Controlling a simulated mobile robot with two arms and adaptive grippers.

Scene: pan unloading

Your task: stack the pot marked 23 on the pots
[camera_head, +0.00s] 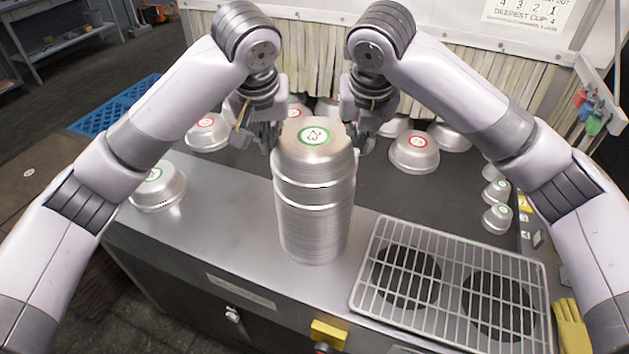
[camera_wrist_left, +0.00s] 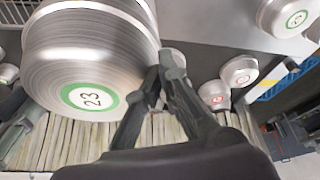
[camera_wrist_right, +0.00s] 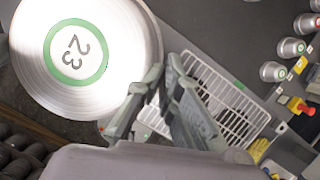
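The pot marked 23 (camera_head: 315,165) is upside down, its number in a green ring, at the top of a tall column of steel pots (camera_head: 315,230). It is in line with the column; I cannot tell whether it rests on it or hangs just above. It fills much of the left wrist view (camera_wrist_left: 90,50) and the right wrist view (camera_wrist_right: 120,45). My left gripper (camera_head: 268,142) is at its left side and my right gripper (camera_head: 362,142) at its right side. In the wrist views each gripper's fingers are nearly together at the pot's edge and seem to pinch its rim.
A wire rack (camera_head: 450,275) lies on the bench to the right of the column. A green-ringed pot (camera_head: 158,188) stands at the left, a red-ringed pot (camera_head: 414,152) at the right behind. Several small pots (camera_head: 497,218) line the right edge. A yellow glove (camera_head: 570,325) hangs at the right.

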